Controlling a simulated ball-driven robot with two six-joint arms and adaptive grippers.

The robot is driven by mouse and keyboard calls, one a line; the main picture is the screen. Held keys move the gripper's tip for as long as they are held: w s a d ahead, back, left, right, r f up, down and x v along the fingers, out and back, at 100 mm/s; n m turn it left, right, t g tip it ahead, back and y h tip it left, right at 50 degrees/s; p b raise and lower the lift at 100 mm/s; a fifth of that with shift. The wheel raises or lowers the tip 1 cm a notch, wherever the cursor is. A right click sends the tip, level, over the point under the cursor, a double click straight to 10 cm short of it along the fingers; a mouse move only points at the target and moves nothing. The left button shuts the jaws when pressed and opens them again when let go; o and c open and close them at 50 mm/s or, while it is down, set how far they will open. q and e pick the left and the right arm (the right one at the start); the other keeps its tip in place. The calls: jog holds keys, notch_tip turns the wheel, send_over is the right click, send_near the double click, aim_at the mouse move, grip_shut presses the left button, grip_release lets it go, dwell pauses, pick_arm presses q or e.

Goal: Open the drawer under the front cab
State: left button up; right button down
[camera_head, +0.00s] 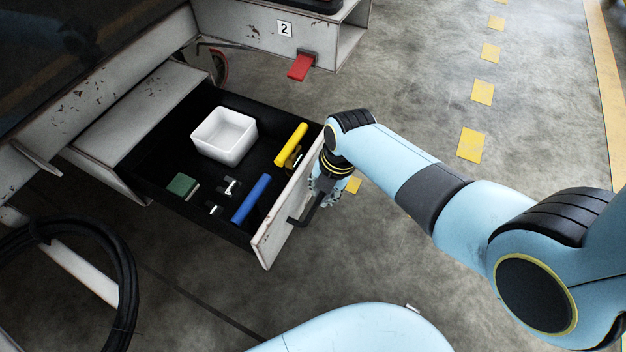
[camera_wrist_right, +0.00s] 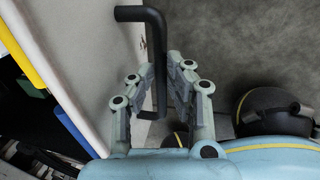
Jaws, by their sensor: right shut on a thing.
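The drawer (camera_head: 270,240) under the front cab is pulled out, and its black interior shows in the head view. A dark bar handle (camera_head: 312,208) stands off its pale front panel. My right gripper (camera_head: 322,190) is at the handle, partly hidden by its own wrist. In the right wrist view the two fingers (camera_wrist_right: 157,95) are closed around the handle (camera_wrist_right: 154,50), one on each side. The drawer's front panel (camera_wrist_right: 85,60) is just left of the fingers there. My left gripper is not in view.
The drawer holds a white box (camera_head: 224,136), a yellow cylinder (camera_head: 291,144), a blue cylinder (camera_head: 251,198), a green block (camera_head: 182,185) and small metal parts. A red pedal (camera_head: 301,67) juts out behind. A black hose (camera_head: 125,270) hangs at lower left. Floor at right is clear.

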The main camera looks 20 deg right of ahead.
jog(key=shift+s+d, duration=0.1)
jog(key=shift+s, duration=0.1)
jog(key=c, duration=1.3)
grip_release()
jog(key=shift+c, duration=0.2)
jog(key=shift+r, duration=0.15)
notch_tip(320, 180, up, 11)
jog(key=s+d, duration=0.1)
jog(key=s, duration=0.1)
jog(key=shift+d+r, duration=0.2)
jog(key=shift+d, duration=0.05)
jog(key=shift+w, duration=0.1)
